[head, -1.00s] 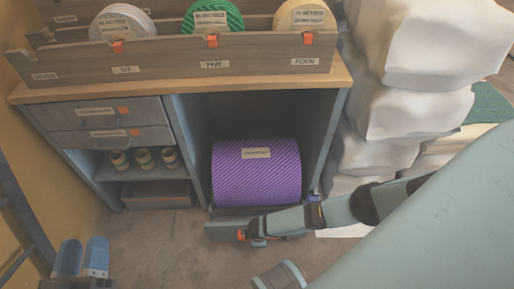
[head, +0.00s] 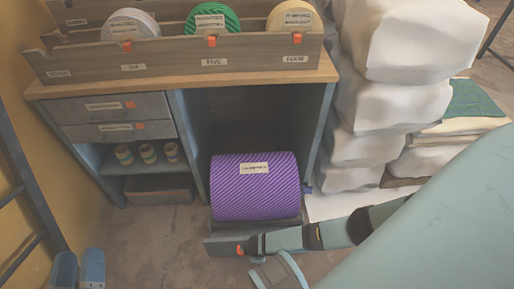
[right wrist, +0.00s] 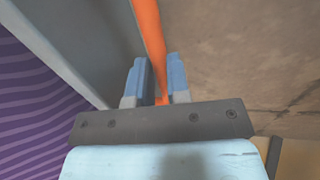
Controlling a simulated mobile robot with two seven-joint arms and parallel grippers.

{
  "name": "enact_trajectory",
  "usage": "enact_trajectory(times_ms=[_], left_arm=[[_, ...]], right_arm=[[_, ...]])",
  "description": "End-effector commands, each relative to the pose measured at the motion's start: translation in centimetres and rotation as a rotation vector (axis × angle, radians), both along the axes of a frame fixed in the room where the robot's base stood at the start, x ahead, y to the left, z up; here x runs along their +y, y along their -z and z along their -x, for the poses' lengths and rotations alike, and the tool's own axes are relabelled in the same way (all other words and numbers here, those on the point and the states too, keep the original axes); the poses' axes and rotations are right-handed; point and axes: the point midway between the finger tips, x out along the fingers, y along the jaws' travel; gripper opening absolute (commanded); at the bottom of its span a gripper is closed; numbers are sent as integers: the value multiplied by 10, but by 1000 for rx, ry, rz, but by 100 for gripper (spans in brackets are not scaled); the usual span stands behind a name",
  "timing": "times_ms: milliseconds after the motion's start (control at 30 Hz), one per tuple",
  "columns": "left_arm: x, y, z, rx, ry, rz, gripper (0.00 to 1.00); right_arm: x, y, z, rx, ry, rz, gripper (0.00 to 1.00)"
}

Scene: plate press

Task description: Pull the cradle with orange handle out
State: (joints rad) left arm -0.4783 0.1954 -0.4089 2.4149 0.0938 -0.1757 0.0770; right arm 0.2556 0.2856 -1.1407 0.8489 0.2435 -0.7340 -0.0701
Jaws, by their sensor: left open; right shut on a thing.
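The cradle (head: 220,246) is a grey tray low in the open bay of the cabinet, its front board standing out past the cabinet's front. A large purple striped roll (head: 255,190) rests on it. My right gripper (right wrist: 158,75) is shut on the orange handle (right wrist: 149,30), which runs between its blue fingers in the right wrist view. In the head view only a bit of the orange handle (head: 240,250) shows, and my right arm hides the rest. My left gripper (head: 79,257) is open and empty at the bottom left, above the floor.
The cabinet (head: 180,87) has drawers and small spools on the left and a rack of ribbon rolls on top. White stacked bundles (head: 375,130) stand close on the right. A dark ladder-like frame (head: 30,185) is at the left. Floor in front is clear.

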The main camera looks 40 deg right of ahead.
Motion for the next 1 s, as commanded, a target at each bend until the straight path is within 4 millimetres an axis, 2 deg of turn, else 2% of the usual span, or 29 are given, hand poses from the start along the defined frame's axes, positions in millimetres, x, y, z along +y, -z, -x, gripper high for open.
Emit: enact_trajectory(times_ms=[200,233,300,333,600,733,800,1000], left_arm=[[0,1,0,2,0,-1,43],[0,1,0,2,0,-1,43],[0,1,0,2,0,-1,43],[0,1,0,3,1,-1,43],[0,-1,-1,0,1,-1,43],[0,-3,-3,21,-2,-20,43],[4,18,-4,98,-22,-59,43],[22,59,2,292,-62,-181,43]], right_arm=[[-1,1,2,3,1,1,0],[-1,1,2,3,1,1,24],[0,1,2,3,1,1,40],[0,1,2,3,0,1,42],[0,-1,1,2,0,0,42],[2,-13,3,2,0,-2,42],[3,-24,5,3,0,-2,42],[7,-68,12,2,1,-2,42]])
